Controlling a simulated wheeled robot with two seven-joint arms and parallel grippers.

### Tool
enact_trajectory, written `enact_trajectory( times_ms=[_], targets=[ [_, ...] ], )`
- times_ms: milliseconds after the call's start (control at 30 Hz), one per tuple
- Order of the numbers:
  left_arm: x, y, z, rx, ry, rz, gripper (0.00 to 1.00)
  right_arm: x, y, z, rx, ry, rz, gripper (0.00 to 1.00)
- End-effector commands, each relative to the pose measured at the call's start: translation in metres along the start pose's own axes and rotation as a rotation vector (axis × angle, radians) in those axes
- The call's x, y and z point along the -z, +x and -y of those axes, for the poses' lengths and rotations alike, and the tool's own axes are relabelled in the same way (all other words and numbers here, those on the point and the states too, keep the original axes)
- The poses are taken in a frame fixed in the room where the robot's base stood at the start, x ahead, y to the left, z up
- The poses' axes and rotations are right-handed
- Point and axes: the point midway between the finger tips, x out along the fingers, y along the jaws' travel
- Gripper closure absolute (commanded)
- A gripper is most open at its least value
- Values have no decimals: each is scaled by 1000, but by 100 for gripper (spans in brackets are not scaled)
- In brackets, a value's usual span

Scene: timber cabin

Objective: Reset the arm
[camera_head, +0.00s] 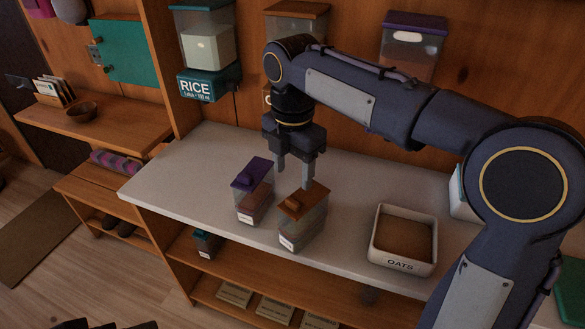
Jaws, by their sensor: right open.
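My right arm comes in from the right side of the head view. Its gripper (294,176) points down over the pale counter (165,178), with its two fingers apart and nothing seen between them. Just in front of it stands a clear container with an orange-brown lid (307,201). To the left of that is a clear container with a purple lid (252,174). One fingertip appears close to the brown lid; I cannot tell whether they touch. My left gripper is not clearly in view; only dark shapes show at the bottom left edge.
A white bin labelled OATS (403,240) stands on the counter at right, under my arm. A RICE dispenser (208,55) and a purple-topped dispenser (414,40) hang on the wall. A small teal-lidded container (206,243) sits on the shelf below. The counter's left end is clear.

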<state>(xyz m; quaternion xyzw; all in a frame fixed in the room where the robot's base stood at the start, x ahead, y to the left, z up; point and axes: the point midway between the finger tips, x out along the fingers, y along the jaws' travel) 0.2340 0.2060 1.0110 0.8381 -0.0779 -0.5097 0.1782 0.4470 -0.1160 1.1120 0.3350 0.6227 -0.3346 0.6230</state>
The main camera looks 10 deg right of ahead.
Motion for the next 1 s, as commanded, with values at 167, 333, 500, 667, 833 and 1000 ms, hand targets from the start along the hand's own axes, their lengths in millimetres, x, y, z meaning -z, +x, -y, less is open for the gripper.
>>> enact_trajectory(
  times_ms=[167, 333, 500, 667, 833, 1000],
  targets=[
    [0, 0, 0, 0, 0, 0, 24, 0, 0, 0, 0, 2, 0, 45],
    [0, 0, 0, 0, 0, 0, 24, -9, 0, 24, -41, 163, -30, 45],
    [0, 0, 0, 0, 0, 0, 24, -18, 9, 94, -149, 681, -146, 45],
    [0, 0, 0, 0, 0, 0, 24, -5, 35, 161, -240, 1281, -316, 45],
    [0, 0, 0, 0, 0, 0, 24, 21, 70, 206, -292, 1828, -512, 45],
    [0, 0, 0, 0, 0, 0, 24, 38, 94, 224, -304, 2141, -648, 45]
  ],
)
